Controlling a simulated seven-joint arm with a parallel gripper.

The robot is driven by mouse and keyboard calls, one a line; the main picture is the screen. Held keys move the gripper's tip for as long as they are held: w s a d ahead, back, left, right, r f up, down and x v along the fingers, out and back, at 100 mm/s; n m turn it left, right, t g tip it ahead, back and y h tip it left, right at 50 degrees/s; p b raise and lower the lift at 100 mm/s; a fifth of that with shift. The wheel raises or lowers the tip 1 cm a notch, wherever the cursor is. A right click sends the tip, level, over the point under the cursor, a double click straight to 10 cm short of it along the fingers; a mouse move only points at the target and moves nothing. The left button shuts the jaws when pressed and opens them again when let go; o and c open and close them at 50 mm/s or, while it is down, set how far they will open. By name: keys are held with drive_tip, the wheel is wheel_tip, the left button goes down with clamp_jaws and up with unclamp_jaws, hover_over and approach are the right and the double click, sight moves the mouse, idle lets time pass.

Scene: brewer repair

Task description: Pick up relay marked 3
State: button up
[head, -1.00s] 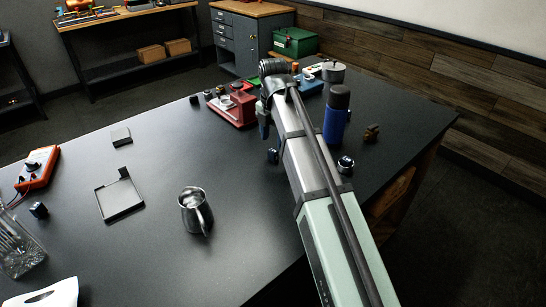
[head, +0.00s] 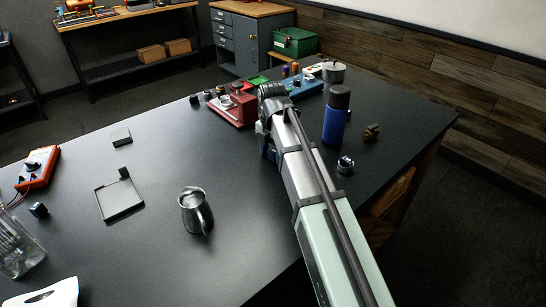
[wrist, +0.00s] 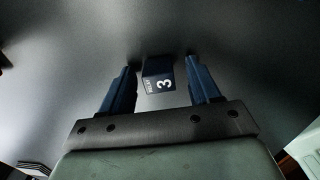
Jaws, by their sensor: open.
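The relay marked 3 (wrist: 157,79) is a small dark block with a white "3" on its face, seen in the wrist view. It sits between the two blue fingers of my gripper (wrist: 159,84), nearer the left fingertip in the picture. The fingers are apart, with a visible gap on both sides of the relay. In the head view my gripper (head: 268,150) is low over the black table, just in front of the red machine. I cannot make out the relay there; my arm seems to hide it.
A red brewer machine (head: 239,105) stands just behind my gripper. A blue bottle (head: 335,118) and a small dark round part (head: 345,165) stand right of my arm. A metal pitcher (head: 196,211) and a flat black tray (head: 120,205) are to the left. The table between is clear.

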drive_tip(key=shift+c, duration=0.3)
drive_tip(key=c, duration=1)
drive_tip(key=shift+r, duration=0.15)
